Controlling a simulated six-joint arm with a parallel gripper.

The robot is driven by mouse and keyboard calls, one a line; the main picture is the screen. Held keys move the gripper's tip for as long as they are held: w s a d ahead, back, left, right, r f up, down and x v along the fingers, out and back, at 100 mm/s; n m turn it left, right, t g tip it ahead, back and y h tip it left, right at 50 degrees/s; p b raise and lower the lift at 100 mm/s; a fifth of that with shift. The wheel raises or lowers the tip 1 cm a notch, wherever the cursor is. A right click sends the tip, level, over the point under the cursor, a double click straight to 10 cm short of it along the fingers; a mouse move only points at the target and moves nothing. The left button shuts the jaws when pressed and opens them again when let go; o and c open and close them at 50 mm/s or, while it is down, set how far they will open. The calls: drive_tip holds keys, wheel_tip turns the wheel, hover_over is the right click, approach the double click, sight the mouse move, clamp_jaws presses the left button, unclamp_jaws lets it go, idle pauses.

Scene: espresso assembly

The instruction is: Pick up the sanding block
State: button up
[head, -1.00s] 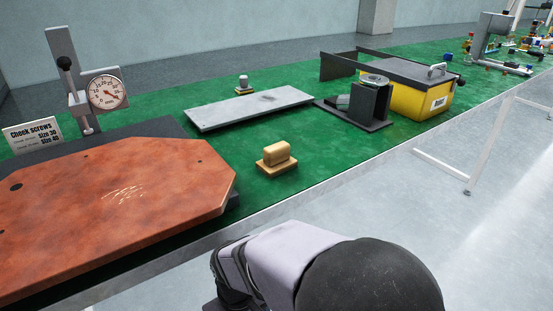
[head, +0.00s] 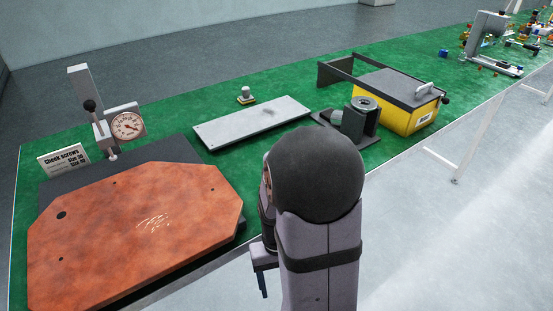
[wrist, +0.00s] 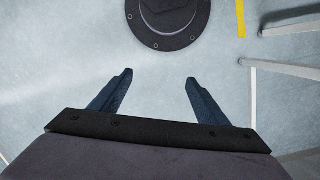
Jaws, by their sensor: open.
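The sanding block is not visible now in either view; my arm covers that stretch of the green bench in the head view. My gripper (wrist: 158,80) is open in the wrist view, with two dark blue fingers apart and nothing but pale floor between them. In the head view my gripper (head: 263,283) hangs low beside the bench's front edge, partly hidden by my arm.
A copper-brown plate (head: 130,230) and dial gauge (head: 127,125) are at the left of the green bench (head: 235,175). A grey plate (head: 240,125), black stand (head: 355,130) and yellow box (head: 405,110) lie behind and right. White legs (wrist: 290,28) show in the wrist view.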

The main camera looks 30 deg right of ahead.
drive_tip(key=w+d+r+n+p, duration=0.1)
drive_tip(key=w+d+r+p, duration=0.25)
drive_tip(key=r+p, duration=0.55)
drive_tip(key=w+d+r+n+p, duration=0.25)
drive_tip(key=d+r+p, duration=0.35)
drive_tip(key=r, duration=0.5)
drive_tip(key=w+r+p, duration=0.1)
drive_tip(key=w, duration=0.3)
drive_tip(key=w+r+n+t+p, duration=0.1)
drive_tip(key=w+r+p, duration=0.1)
drive_tip(key=w, duration=0.2)
drive_tip(key=w+r+t+p, duration=0.1)
drive_tip(key=w+r, duration=0.1)
drive_tip(key=w, duration=0.2)
drive_tip(key=shift+w+d+n, duration=0.1)
drive_tip(key=shift+d+n, duration=0.15)
drive_tip(key=shift+d, duration=0.05)
drive_tip(key=shift+d+f+p, duration=0.1)
drive_tip(key=shift+f+p, duration=1.3)
drive_tip(key=shift+f, duration=2.3)
drive_tip(key=shift+c, duration=0.4)
drive_tip(key=c, duration=1.1)
